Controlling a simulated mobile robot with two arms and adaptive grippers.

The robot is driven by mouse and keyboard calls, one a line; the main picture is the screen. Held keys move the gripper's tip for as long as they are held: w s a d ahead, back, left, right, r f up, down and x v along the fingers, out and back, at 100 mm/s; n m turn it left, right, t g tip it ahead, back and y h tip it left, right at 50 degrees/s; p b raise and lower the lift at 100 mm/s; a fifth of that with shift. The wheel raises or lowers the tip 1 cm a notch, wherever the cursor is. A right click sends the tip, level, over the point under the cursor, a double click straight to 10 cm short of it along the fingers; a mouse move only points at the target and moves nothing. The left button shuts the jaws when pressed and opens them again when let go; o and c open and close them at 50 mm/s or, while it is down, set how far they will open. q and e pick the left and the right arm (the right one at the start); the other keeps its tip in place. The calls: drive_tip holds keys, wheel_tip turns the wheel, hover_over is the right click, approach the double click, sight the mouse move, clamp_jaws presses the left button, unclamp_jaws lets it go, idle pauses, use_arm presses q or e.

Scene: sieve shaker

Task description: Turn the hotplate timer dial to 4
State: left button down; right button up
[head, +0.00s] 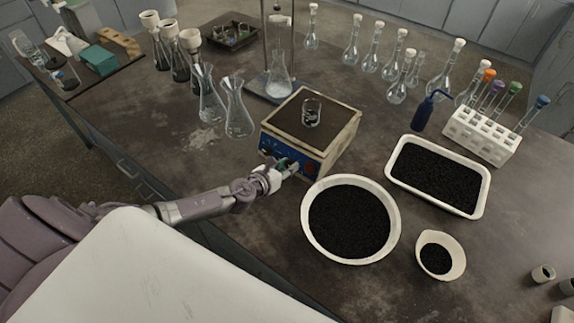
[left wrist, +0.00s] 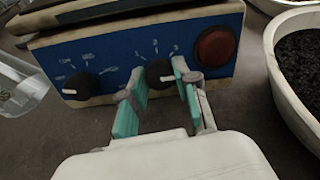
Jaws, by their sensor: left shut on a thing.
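The hotplate (head: 340,147) stands on the dark bench, with a beige body, dark top and blue front panel. In the left wrist view its blue panel (left wrist: 110,48) carries a black dial (left wrist: 77,87) at left, a second black dial (left wrist: 158,73) with small numbers around it, and a red round button (left wrist: 214,46). I take the numbered dial as the timer dial; its white mark points to the right. My left gripper (head: 288,166) is at the panel; its teal-padded fingers (left wrist: 160,88) are shut on the numbered dial, one each side. My right gripper is not in view.
A small beaker (head: 312,113) stands on the hotplate. Two empty flasks (head: 238,120) stand to its left. A large white bowl (head: 311,241) of black grains lies close in front at right, with a white tray (head: 398,183) behind it.

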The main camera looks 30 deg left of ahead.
use_arm(q)
drive_tip(key=shift+f, duration=0.1)
drive_tip(key=c, duration=0.8)
unclamp_jaws()
drive_tip(key=shift+c, duration=0.2)
drive_tip(key=v, duration=1.2)
drive_tip(key=shift+s, duration=0.1)
